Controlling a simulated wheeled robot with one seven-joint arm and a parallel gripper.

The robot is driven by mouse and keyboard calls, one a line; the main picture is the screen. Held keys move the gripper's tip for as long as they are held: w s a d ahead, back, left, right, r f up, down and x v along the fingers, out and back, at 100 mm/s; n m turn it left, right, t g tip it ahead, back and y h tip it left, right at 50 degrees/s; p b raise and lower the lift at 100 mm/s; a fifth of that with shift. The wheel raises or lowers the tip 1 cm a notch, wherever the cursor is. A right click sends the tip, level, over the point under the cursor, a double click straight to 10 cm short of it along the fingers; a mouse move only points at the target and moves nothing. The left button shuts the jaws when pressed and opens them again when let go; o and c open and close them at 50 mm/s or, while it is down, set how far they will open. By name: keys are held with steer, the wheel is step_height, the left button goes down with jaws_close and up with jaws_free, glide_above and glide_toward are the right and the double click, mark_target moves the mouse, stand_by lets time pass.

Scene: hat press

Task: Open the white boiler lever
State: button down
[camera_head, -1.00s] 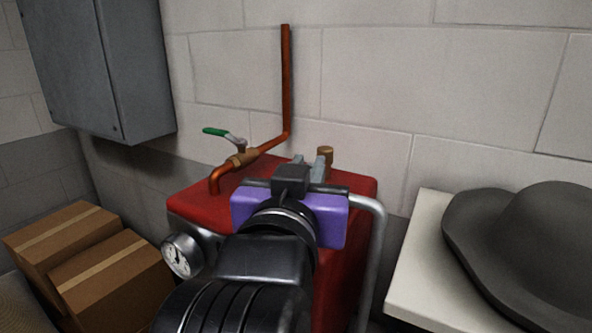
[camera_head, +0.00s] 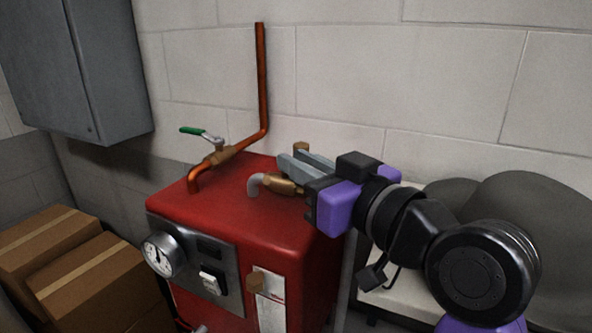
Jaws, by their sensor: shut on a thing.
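The red boiler (camera_head: 230,228) stands in the middle, against the wall. On its top is a brass valve (camera_head: 281,184) with a short grey spout. My gripper (camera_head: 292,163) reaches in from the right, just above and behind this valve. Its two grey fingers are closed on the white boiler lever, which they hide from view. How far the lever is turned cannot be seen. A second valve with a green lever (camera_head: 194,131) sits on the copper pipe to the left, apart from my gripper.
A gauge (camera_head: 162,254) and a switch panel are on the boiler's front. Cardboard boxes (camera_head: 85,270) lie at the lower left, below a grey wall cabinet (camera_head: 75,65). A grey hat (camera_head: 530,210) is on the pale table at right, partly behind my arm.

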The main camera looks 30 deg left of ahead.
steer(key=shift+w+d+n+g+y+b, duration=0.1)
steer(key=shift+w+n+g+y+b, duration=0.1)
steer(key=shift+n+g+y+b, duration=0.5)
steer(key=shift+h+p, duration=0.3)
steer(key=shift+p, duration=0.1)
steer(key=c, duration=1.4)
jaws_free()
steer(key=shift+o, duration=0.2)
steer(key=shift+d, duration=0.1)
steer(key=v, duration=0.7)
steer(key=shift+d, duration=0.25)
